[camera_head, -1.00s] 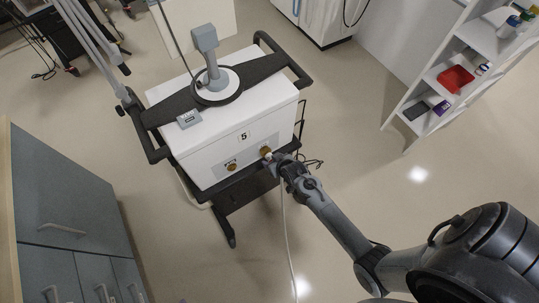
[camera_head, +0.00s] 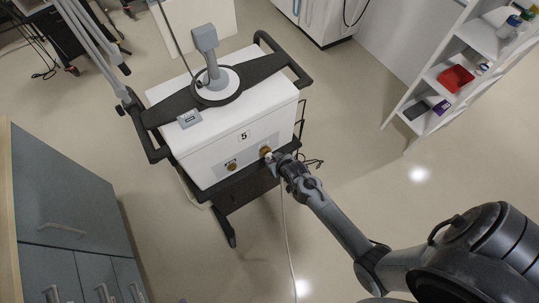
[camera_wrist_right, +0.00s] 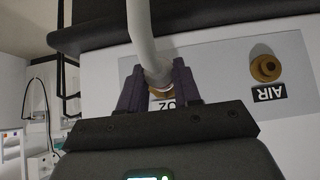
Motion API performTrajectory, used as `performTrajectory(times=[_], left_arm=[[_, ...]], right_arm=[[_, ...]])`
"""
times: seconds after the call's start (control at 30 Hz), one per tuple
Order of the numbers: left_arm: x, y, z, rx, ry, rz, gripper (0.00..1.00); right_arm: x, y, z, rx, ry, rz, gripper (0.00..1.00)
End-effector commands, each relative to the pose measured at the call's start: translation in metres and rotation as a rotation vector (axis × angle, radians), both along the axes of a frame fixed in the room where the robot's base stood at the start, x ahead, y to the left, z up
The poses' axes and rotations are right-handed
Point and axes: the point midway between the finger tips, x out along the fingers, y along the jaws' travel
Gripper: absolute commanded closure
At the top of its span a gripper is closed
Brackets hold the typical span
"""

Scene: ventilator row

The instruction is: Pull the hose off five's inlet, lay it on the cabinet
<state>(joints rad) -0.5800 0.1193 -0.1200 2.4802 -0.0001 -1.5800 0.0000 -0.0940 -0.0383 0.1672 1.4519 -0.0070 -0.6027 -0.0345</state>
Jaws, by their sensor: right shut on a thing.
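The ventilator marked 5 (camera_head: 222,148) is a white box on a dark cart. Its front panel has two brass inlets. My right gripper (camera_head: 272,158) is at the right-hand one, and in the right wrist view the gripper (camera_wrist_right: 158,78) is shut on the end of a white hose (camera_wrist_right: 140,35). Brass of that inlet (camera_wrist_right: 161,94) shows between the fingers, above a partly hidden "O2" label. I cannot tell whether the hose end is still seated. The hose (camera_head: 288,235) hangs to the floor. A blue-grey cabinet (camera_head: 65,190) stands at lower left. My left gripper is out of view.
The other brass inlet (camera_wrist_right: 265,66), labelled AIR, is bare. A white shelf unit (camera_head: 408,125) with a red bin (camera_head: 456,78) stands at upper right. Open floor lies between the cart and the cabinet. A jointed arm rises from the ventilator's top.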

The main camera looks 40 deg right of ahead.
Motion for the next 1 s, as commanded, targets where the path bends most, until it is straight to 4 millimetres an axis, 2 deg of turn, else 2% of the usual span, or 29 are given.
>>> performTrajectory(times=[0.37,1.0], left_arm=[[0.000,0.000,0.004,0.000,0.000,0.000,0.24],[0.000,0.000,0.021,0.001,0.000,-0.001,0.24]], right_arm=[[-0.004,0.001,0.001,0.001,-0.001,0.001,1.00],[-0.028,0.004,0.002,0.001,-0.001,0.001,1.00]])
